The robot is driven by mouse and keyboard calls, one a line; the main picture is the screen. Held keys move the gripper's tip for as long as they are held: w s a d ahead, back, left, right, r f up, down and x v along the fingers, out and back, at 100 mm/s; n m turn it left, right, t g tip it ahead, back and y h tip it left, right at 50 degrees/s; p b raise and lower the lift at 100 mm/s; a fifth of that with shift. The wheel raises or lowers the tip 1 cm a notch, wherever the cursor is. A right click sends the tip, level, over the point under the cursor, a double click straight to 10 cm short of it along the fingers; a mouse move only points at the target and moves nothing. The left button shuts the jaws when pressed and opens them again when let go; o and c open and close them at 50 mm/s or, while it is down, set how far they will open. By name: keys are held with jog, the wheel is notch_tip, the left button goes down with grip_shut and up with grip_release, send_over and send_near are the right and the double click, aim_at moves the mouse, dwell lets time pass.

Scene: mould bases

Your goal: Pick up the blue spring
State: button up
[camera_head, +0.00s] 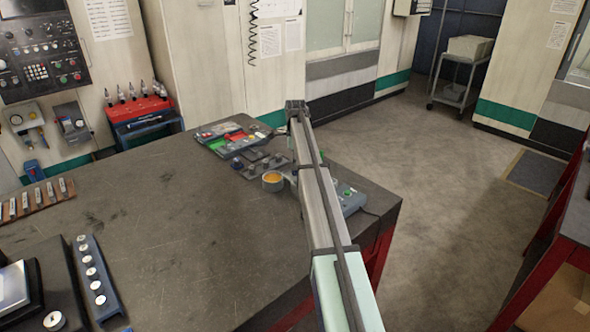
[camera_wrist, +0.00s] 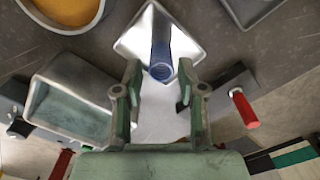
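The blue spring (camera_wrist: 161,52) shows in the wrist view as a blue cylinder with its open end towards the camera. It is over a pale square plate or tray (camera_wrist: 134,40). My gripper (camera_wrist: 160,72) is open, with one green finger on each side of the spring's near end in the picture. I see no contact, and how far the fingers are from the spring in depth is unclear. In the head view I cannot make out the spring, and my arm crosses the workbench (camera_head: 170,235) there.
A round container with orange contents (camera_head: 272,180) stands beside my arm, also at the wrist view's upper left (camera_wrist: 72,10). A grey tray (camera_wrist: 72,98) lies left of the fingers and a red-ended part (camera_wrist: 244,110) right. The bench's middle is clear.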

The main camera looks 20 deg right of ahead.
jog(key=shift+f+p, duration=0.45)
jog(key=shift+f, duration=1.15)
grip_shut()
jog(key=shift+r, duration=0.1)
